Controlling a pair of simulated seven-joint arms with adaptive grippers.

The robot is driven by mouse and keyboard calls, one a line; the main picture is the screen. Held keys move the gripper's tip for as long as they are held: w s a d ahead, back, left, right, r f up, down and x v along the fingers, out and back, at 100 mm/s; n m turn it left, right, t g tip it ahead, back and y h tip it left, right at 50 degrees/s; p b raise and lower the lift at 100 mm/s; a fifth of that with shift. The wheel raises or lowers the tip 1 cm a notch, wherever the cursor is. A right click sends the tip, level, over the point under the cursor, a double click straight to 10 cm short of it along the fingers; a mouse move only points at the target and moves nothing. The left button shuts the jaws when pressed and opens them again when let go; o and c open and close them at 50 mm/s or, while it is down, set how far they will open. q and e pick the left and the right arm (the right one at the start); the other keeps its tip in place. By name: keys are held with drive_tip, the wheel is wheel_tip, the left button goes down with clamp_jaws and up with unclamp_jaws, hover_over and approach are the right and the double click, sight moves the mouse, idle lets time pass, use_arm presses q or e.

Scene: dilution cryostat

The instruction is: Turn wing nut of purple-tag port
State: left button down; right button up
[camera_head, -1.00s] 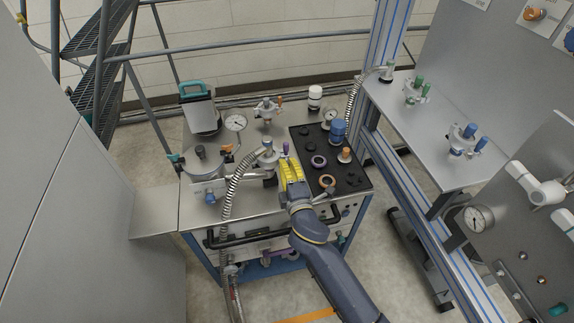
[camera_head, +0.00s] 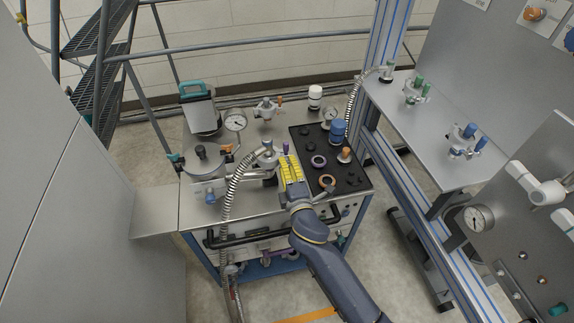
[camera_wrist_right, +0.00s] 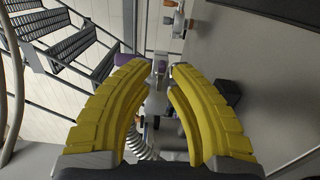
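The purple-tagged port is a metal fitting (camera_head: 267,152) with a ribbed hose, on the cart top. A small purple piece (camera_head: 286,147) stands at its right side, just beyond my right fingertips. My right gripper (camera_head: 289,160) has yellow fingers and reaches in from the front, close beside the fitting. In the right wrist view the fingers (camera_wrist_right: 157,72) are apart with nothing clearly held between them. Contact cannot be told. My left gripper is out of view.
A ribbed hose (camera_head: 232,185) drops over the cart's front left of my arm. A gauge (camera_head: 235,122) and another clamped fitting (camera_head: 266,109) stand behind.

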drive_tip(key=shift+s, duration=0.15)
drive_tip(key=v, duration=1.1)
drive_tip(key=shift+s+d, duration=0.15)
drive_tip(key=shift+s, duration=0.2)
